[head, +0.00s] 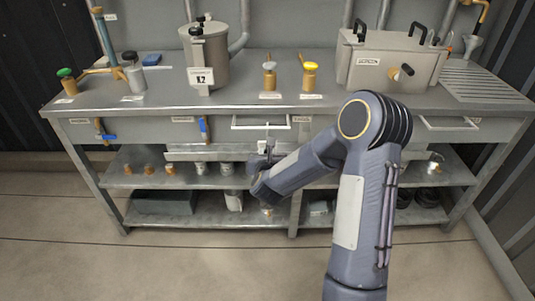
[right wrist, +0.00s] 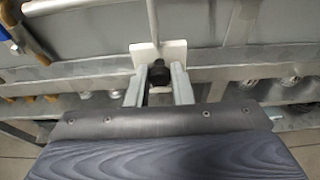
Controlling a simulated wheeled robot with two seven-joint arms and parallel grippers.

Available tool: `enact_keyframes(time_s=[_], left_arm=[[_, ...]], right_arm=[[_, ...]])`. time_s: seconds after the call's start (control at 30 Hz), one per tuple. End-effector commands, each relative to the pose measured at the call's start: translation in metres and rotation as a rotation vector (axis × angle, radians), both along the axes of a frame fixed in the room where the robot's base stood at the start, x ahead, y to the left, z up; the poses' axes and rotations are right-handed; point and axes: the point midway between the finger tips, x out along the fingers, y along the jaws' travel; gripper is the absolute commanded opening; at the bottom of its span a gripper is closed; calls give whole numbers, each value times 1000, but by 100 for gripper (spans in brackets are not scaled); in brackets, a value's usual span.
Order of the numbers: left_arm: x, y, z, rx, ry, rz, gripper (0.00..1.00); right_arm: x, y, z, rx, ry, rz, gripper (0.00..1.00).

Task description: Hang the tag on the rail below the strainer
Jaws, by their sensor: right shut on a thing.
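My right gripper (head: 262,160) reaches toward the bench front, just below the white rail (head: 260,128) under the middle of the bench top. In the right wrist view its fingers (right wrist: 159,88) are shut on a black knob of a small white plate (right wrist: 176,50), which looks like the tag. A thin pale rod rises from the plate, its upper end out of frame. I cannot tell whether it touches the rail. My left gripper is not visible.
The steel bench (head: 130,112) has two lower shelves with several small fittings and a dark bin (head: 165,203). A blue-handled valve (head: 204,128) hangs left of my gripper. Another white rail (head: 448,124) is at the right. The floor in front is clear.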

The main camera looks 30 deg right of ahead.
Motion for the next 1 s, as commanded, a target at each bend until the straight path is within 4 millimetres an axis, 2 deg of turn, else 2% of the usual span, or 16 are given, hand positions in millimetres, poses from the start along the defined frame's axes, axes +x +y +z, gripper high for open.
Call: enact_keyframes(time_s=[0.1,0.13,0.3,0.67,1.0], left_arm=[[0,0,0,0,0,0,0],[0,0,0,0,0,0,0],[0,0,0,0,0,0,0],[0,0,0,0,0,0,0],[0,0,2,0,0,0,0]], right_arm=[[0,0,0,0,0,0,8],[0,0,0,0,0,0,24],[0,0,0,0,0,0,46],[-6,4,2,1,1,2,46],[-50,31,19,0,-1,2,46]])
